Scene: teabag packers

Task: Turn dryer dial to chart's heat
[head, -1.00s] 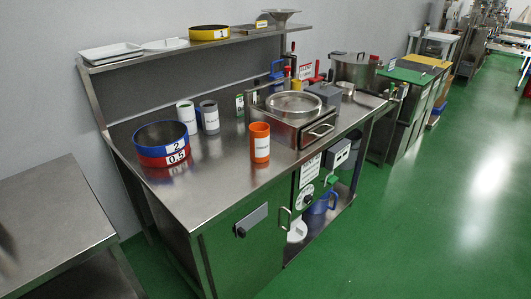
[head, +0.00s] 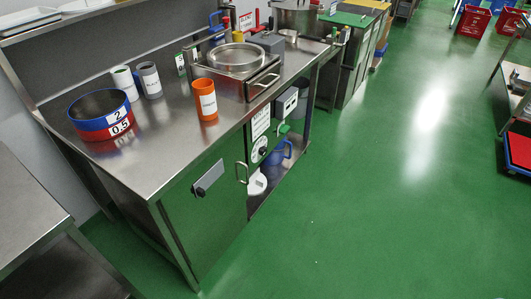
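A round dark dial (head: 263,152) on a white plate sits on the front of the steel bench, beside a cabinet door. I cannot read its setting. A white printed sign (head: 260,124) is fixed just above it; its text is too small to read, so I cannot tell whether it is the chart. A grey box with a dark display (head: 286,103) is mounted to the right, with a green part (head: 283,129) below it. Neither of my grippers is in view.
The steel bench (head: 150,165) carries stacked blue and red sieve rings, an orange cup (head: 205,100), white and grey cups, and a steel unit with a round lid (head: 237,57). A blue jug (head: 280,153) stands on the lower shelf. Green floor in front is clear.

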